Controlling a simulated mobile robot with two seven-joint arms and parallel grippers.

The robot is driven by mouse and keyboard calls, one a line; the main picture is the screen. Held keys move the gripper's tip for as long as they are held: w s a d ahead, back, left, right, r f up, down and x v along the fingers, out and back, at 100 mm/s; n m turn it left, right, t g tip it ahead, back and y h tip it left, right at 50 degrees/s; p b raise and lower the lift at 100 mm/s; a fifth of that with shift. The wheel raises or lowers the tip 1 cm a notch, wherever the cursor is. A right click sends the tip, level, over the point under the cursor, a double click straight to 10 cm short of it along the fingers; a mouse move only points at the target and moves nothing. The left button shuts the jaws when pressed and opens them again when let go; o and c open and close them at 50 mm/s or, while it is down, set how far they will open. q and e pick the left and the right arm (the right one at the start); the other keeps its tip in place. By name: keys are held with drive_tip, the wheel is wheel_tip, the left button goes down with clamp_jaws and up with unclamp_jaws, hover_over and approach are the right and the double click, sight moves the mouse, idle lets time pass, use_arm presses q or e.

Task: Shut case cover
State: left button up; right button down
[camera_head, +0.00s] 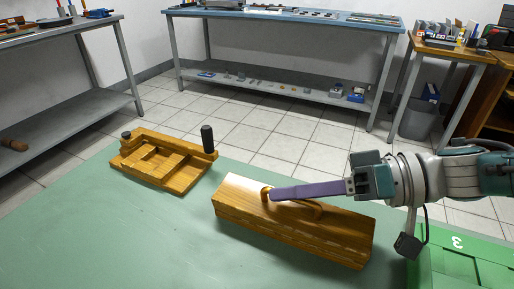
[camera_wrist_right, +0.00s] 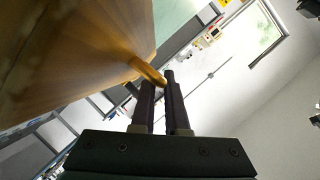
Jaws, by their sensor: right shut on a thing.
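The wooden case (camera_head: 285,234) is a long box on the green table. Its cover (camera_head: 240,187) looks level on top, with a seam along the front side; I cannot tell whether it is fully closed. A curved wooden handle (camera_head: 316,207) stands on the cover. My right gripper (camera_head: 269,194) reaches in from the right, its long fingers shut on the handle near its left end. In the right wrist view, the handle (camera_wrist_right: 147,71) runs between the fingertips (camera_wrist_right: 160,80), beside the blurred case (camera_wrist_right: 75,50). My left gripper is not in view.
A wooden fixture (camera_head: 165,168) with a dark upright knob (camera_head: 208,139) stands left of the case on the table (camera_head: 100,240). A green container (camera_head: 460,262) is at the lower right. The table's front left is clear. Benches stand beyond, across the tiled floor.

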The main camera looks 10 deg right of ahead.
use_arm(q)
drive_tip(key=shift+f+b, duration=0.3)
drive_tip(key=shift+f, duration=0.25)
use_arm(e)
drive_tip(key=shift+w+d+f, duration=0.1)
drive_tip(key=shift+f, duration=0.05)
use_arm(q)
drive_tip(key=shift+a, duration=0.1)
use_arm(e)
drive_tip(key=c, duration=1.2)
unclamp_jaws()
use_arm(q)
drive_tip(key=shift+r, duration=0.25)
use_arm(e)
drive_tip(key=v, duration=1)
drive_tip(key=shift+w, duration=0.1)
